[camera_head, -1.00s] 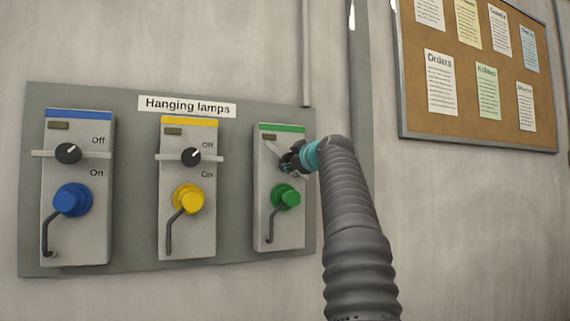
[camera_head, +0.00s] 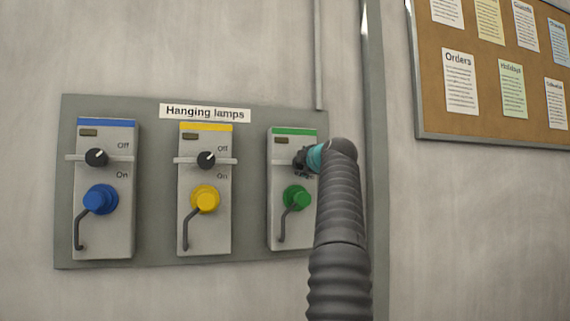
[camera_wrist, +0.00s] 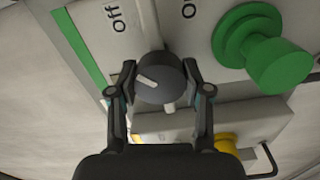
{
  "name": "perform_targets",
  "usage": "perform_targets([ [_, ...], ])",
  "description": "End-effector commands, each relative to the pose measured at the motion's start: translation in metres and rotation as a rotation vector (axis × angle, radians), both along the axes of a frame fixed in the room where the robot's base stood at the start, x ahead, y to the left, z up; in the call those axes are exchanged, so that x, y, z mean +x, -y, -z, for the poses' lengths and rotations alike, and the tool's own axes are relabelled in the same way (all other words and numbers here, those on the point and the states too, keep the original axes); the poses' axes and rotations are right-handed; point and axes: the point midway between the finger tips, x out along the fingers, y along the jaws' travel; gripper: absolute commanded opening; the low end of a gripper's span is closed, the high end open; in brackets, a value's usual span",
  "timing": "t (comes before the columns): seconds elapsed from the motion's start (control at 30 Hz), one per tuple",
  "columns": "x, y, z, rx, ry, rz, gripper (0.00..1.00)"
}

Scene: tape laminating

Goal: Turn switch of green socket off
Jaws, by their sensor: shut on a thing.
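The green socket (camera_head: 280,217) is the right one of three on the wall panel, with a green stripe and a green plug (camera_head: 297,196). In the wrist view the plug (camera_wrist: 268,47) is at the upper right. My gripper (camera_head: 304,159) is at the socket's switch and mostly hides it in the head view. In the wrist view its fingers (camera_wrist: 160,73) are shut on both sides of the dark round switch knob (camera_wrist: 162,90). A short white mark slants across the knob's left part. The "Off" label (camera_wrist: 114,15) is above left and an "On" label, partly cut off, above right.
The blue socket (camera_head: 107,229) and yellow socket (camera_head: 206,232) stand to the left, with their own knobs and plugs. A "Hanging lamps" sign (camera_head: 205,112) tops the panel (camera_head: 150,257). A vertical pipe (camera_head: 318,60) and notice board (camera_head: 500,134) are to the right.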

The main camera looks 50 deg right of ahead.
Motion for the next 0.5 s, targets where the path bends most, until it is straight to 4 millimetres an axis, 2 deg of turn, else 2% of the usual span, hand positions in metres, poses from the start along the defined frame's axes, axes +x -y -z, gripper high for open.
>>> perform_targets([
  [0.47,-0.0046,0.0046,0.0000,-0.015,-0.008,0.010,0.00],
  [0.5,-0.0045,0.0046,0.0000,-0.015,-0.008,0.010,0.51],
])
